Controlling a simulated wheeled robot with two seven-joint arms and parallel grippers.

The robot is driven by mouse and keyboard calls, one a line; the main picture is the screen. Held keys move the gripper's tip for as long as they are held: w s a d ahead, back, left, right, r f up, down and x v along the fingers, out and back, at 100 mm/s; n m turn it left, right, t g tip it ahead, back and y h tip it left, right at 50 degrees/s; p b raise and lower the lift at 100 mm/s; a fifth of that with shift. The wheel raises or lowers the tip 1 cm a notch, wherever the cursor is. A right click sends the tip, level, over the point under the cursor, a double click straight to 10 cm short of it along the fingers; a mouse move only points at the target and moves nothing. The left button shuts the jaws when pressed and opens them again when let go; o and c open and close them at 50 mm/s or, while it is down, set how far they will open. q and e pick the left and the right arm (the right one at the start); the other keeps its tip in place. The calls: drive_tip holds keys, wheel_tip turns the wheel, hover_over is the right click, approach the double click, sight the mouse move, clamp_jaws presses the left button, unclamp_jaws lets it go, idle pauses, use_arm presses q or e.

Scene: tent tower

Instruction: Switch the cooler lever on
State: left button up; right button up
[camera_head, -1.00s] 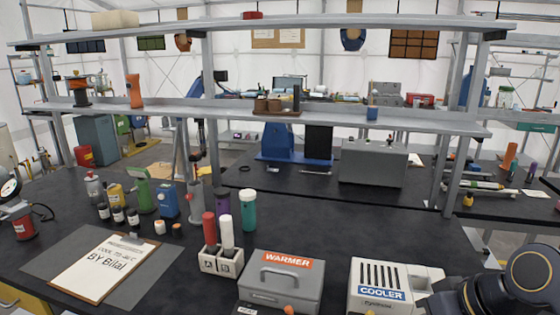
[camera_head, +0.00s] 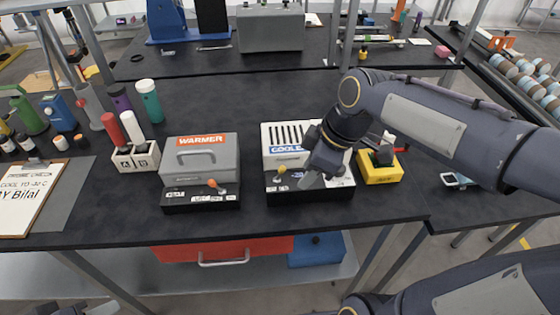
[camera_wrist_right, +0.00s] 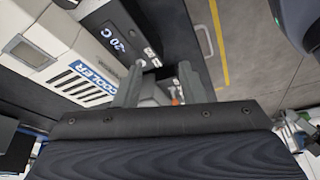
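The cooler (camera_head: 270,134) is a white box with a slotted front and a blue label, on a black base. Its lever has a yellow-orange knob (camera_head: 282,169) at the base's front left. My right gripper (camera_head: 308,180) reaches down in front of the cooler, close to the right of the knob, hiding part of the cooler. In the right wrist view, its two fingers (camera_wrist_right: 162,85) are apart, with the cooler (camera_wrist_right: 58,50) to their left. A small orange spot shows between them; I cannot tell whether they touch the lever. Only a grey piece, possibly my left gripper (camera_head: 100,308), shows at the bottom edge.
The grey warmer (camera_head: 205,160) with an orange-knobbed lever stands left of the cooler. A yellow block holder (camera_head: 380,174) is right of it. A white tube rack (camera_head: 137,158) and clipboard (camera_head: 28,195) lie further left. The table's front edge is close.

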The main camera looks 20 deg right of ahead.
sight(284, 167)
drive_tip(key=w+n+g+y, duration=0.1)
drive_tip(key=w+n, duration=0.5)
drive_tip(key=w, duration=0.1)
drive_tip(key=x, duration=0.7)
drive_tip(key=shift+s+f, duration=0.1)
drive_tip(key=shift+f, duration=0.1)
drive_tip(key=shift+c, duration=0.5)
clamp_jaws()
